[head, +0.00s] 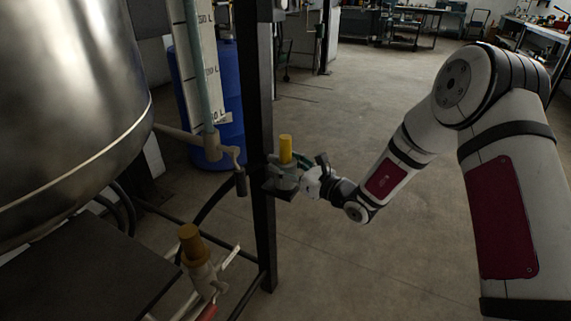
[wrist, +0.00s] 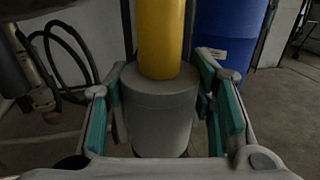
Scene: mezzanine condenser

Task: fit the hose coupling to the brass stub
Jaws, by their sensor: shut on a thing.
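The hose coupling (head: 285,150) is a grey cylinder with a yellow upper part. It is upright at the dark post, and its grey body (wrist: 160,115) fills the middle of the wrist view. My gripper (head: 284,168) is shut on the grey body, with teal finger pads on both sides. A small dark ledge (head: 281,192) is just below; I cannot tell whether the coupling touches it. The brass stub (head: 190,243) points up from a pale pipe fitting at the lower left in the head view, apart from my gripper. I cannot make out the stub surely in the wrist view.
A dark upright post (head: 262,240) stands between the stub and my gripper. A large steel tank (head: 70,90), a level gauge (head: 205,75) and a blue drum (head: 228,145) are at the left. A red handle (head: 207,312) is below the stub. Open floor (head: 390,260) lies right.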

